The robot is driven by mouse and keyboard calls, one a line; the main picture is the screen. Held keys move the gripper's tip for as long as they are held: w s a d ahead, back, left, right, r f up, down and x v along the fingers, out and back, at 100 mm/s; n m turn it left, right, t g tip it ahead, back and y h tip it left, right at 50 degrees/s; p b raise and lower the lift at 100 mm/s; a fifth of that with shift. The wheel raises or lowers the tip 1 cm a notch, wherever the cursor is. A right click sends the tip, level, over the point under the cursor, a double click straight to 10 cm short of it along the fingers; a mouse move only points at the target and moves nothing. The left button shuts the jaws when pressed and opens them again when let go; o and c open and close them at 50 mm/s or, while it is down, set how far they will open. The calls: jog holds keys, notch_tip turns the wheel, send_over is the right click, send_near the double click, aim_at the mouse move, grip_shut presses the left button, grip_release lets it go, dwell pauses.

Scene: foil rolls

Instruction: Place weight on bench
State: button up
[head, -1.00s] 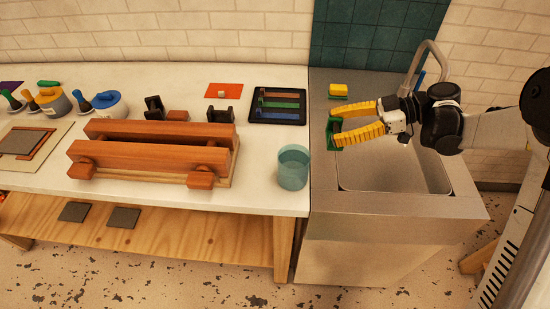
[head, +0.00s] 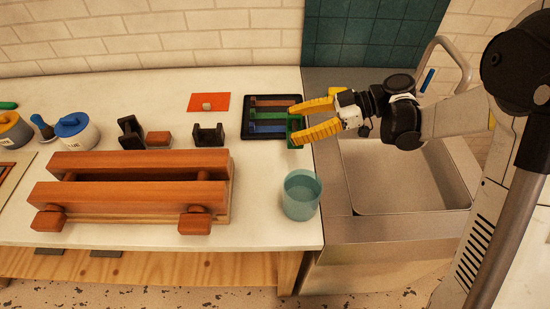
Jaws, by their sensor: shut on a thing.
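My gripper (head: 314,116) has two yellow fingers and reaches in from the right. It is shut on a small green weight (head: 295,128), mostly hidden by the fingertips, so its full shape is unclear. The bench (head: 256,205) has a white top and wooden lower parts. The weight shows over the bench's right edge, beside the right end of a black tray. I cannot tell whether it touches the bench or tray.
The black tray (head: 247,129) holds red, blue and green strips. A teal cup (head: 302,195) stands at the bench's right edge. A wooden press (head: 130,191) fills the front middle. A steel sink (head: 400,177) lies right. Bare bench top shows between press and cup.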

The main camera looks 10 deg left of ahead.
jog(key=s+a+f+b, duration=0.1)
jog(key=s+a+f, duration=0.2)
jog(key=s+a, duration=0.1)
jog(key=shift+f+b, duration=0.3)
jog(key=shift+b, duration=0.05)
notch_tip(320, 180, down, 4)
jog(key=shift+w+b, duration=0.1)
jog(key=shift+b, duration=0.9)
jog(key=shift+r, duration=0.1)
jog(key=o, duration=1.4)
